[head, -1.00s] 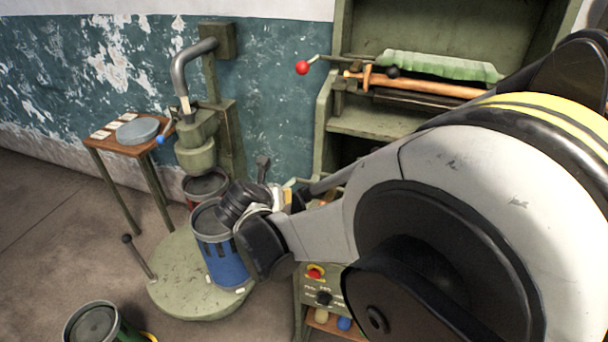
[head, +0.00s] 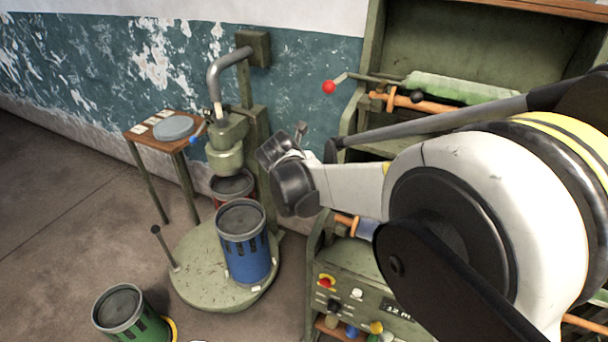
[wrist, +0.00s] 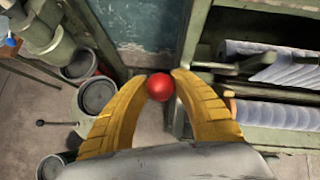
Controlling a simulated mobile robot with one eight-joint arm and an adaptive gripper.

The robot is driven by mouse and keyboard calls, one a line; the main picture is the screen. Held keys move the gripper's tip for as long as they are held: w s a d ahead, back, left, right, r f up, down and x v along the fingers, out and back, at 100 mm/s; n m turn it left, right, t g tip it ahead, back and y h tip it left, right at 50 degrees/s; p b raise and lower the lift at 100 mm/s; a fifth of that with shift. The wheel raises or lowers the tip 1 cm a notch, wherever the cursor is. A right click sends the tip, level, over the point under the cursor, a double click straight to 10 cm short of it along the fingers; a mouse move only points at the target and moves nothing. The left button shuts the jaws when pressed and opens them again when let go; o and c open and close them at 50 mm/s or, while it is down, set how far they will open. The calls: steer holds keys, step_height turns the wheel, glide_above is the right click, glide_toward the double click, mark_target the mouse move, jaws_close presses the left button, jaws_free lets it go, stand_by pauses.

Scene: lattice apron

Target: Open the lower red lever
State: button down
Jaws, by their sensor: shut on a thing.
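A red ball knob (wrist: 160,87) sits between the two yellow fingertips of my gripper (wrist: 160,77) in the wrist view. The fingers are shut on it. Its lever rod is not clear there. In the head view another red knob (head: 329,87), on the upper lever's rod, stands free at the upper left of the green cabinet (head: 352,118). It is apart from my gripper, so the held knob appears to be the lower one. In the head view my fingers and the held knob are hidden behind my wrist, which is left of the cabinet.
A blue drum (head: 246,255) and a red drum (head: 222,187) stand on a round green platform (head: 195,280). A green drum (head: 135,322) is at front left. A small table (head: 153,140) stands by the wall. A button panel (head: 340,290) is below my arm.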

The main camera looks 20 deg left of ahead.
steer(key=shift+w+r, duration=0.25)
steer(key=shift+r, duration=0.05)
steer(key=c, duration=1)
jaws_free()
steer(key=shift+s, duration=0.1)
steer(key=shift+s+r, duration=0.2)
steer(key=v, duration=1.1)
steer(key=shift+d, duration=0.15)
